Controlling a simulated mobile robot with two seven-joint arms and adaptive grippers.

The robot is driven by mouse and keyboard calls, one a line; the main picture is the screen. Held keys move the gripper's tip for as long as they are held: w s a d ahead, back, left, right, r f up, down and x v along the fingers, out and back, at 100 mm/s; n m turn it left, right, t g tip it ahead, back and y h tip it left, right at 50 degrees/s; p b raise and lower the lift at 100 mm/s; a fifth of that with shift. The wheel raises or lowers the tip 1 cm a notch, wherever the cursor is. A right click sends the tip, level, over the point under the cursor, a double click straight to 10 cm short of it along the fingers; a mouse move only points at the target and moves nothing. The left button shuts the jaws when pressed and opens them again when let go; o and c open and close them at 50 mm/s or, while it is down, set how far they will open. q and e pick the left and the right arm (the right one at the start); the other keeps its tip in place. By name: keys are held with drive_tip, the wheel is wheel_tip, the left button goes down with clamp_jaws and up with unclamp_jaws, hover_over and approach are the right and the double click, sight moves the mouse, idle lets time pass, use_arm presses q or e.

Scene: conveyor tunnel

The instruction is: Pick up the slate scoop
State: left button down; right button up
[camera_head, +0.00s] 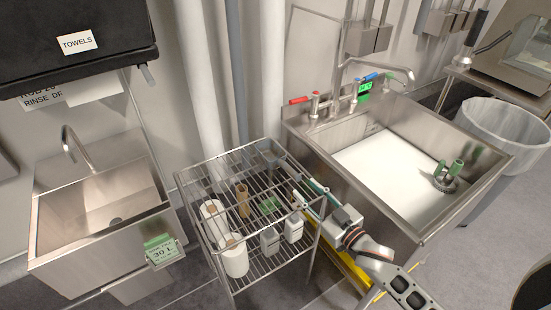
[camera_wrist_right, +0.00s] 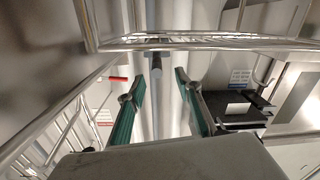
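The slate scoop (camera_head: 264,157) appears as a grey-blue shape on the back right of the wire rack's top. In the right wrist view a dark grey rounded end (camera_wrist_right: 155,66) shows beyond and between the fingertips; it looks like the scoop's handle. My right gripper (camera_head: 301,186) is at the rack's right side, pointing toward the scoop, with a gap between them. In the right wrist view its green-padded fingers (camera_wrist_right: 160,80) are apart with nothing between them. My left gripper is in neither view.
The wire rack (camera_head: 272,276) also holds white rolls (camera_head: 233,256), a tan cylinder (camera_head: 243,200) and white bottles (camera_head: 293,228). A large sink (camera_head: 440,222) stands close on the right, a small sink (camera_head: 75,262) on the left. Pipes run behind the rack.

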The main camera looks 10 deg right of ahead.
sight(285, 165)
drive_tip(key=shift+w+r, duration=0.3)
drive_tip(key=shift+w, duration=0.05)
drive_tip(key=shift+x, duration=3.8)
drive_tip(key=shift+d, duration=0.15)
clamp_jaws()
